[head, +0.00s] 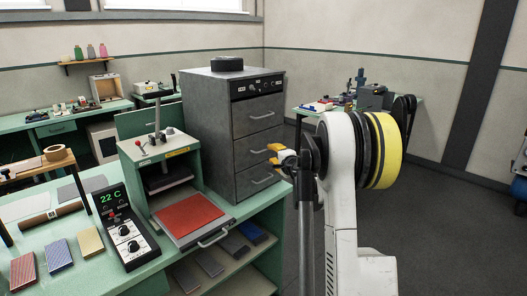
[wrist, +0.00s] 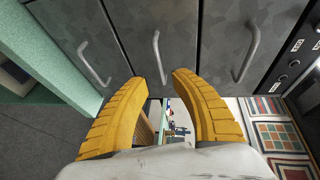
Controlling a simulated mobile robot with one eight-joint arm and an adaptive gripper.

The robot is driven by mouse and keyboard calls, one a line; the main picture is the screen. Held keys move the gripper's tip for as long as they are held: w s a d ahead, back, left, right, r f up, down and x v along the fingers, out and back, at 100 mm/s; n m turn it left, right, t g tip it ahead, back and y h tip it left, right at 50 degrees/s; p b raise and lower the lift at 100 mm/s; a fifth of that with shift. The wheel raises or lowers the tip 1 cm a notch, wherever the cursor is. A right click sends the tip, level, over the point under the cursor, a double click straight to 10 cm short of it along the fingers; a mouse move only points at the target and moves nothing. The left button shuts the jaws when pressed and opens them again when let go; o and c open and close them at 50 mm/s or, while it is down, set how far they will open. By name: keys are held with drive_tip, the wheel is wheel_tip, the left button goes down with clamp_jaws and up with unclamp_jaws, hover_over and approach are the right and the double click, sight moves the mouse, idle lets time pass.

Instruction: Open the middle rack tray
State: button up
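The middle rack tray (head: 248,150) has a bar handle, which shows in the wrist view (wrist: 156,50). My gripper (head: 272,154) is at the rack's front, at about the height of the middle tray, seen from the side. In the wrist view, my gripper's two yellow fingers (wrist: 159,76) are apart, with the near end of the middle handle between their tips. Contact with the handle cannot be told.
The green bench carries a press with a red plate (head: 188,214) and a meter (head: 127,230) left of the rack. The top tray handle (wrist: 249,52) and bottom tray handle (wrist: 93,62) flank the middle one. Open floor (head: 430,195) lies to the right.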

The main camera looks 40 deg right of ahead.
sight(266, 150)
drive_tip(key=b+x, duration=0.1)
drive_tip(key=x, duration=0.6)
drive_tip(key=shift+w, duration=0.25)
clamp_jaws()
